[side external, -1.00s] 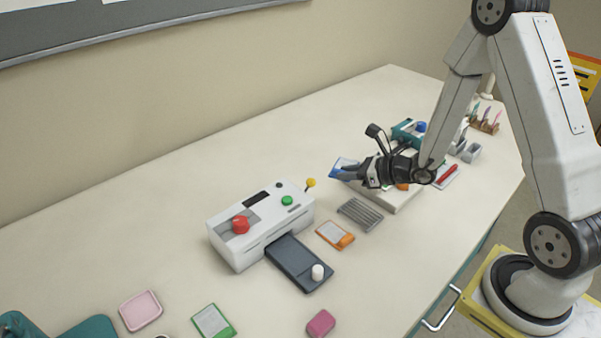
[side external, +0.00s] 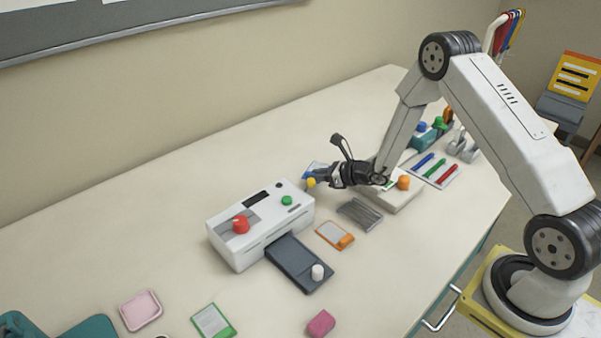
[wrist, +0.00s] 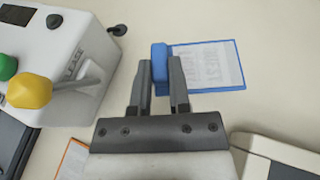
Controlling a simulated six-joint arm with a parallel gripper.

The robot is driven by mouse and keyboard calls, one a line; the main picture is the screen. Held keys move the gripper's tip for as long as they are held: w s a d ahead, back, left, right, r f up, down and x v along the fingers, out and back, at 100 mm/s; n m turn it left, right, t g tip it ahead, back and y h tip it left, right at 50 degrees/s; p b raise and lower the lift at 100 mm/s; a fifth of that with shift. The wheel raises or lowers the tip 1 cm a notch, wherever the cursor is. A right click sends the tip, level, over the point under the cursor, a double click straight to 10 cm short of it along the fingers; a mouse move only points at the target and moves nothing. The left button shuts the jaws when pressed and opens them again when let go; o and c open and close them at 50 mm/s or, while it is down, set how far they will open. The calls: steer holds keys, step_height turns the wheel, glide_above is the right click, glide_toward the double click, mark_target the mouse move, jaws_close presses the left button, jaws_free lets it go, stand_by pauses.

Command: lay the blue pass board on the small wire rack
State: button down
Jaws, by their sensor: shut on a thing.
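The blue pass board (wrist: 208,66) has a printed white sheet and a thick blue block at its left end. My gripper (wrist: 164,84) is shut on that blue block in the wrist view. In the side view my gripper (side external: 322,176) holds the board (side external: 314,167) behind the laminator's right end, partly hidden by the yellow knob. I cannot tell its exact height over the table. The small wire rack (side external: 360,214) is grey, empty and lies on the table nearer the camera than my gripper. The rack is not visible in the wrist view.
The white laminator (side external: 262,226), with its yellow-knobbed lever (wrist: 50,90), stands close left of my gripper. An orange board (side external: 334,235) lies left of the rack. Table behind is clear.

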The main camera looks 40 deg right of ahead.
mark_target(315, 192)
steer(key=shift+w+f, duration=0.2)
steer(key=shift+f, duration=0.05)
steer(key=shift+w+f, duration=0.25)
steer(key=shift+f, duration=1.55)
steer(key=shift+f, duration=0.15)
steer(key=c, duration=0.6)
jaws_free()
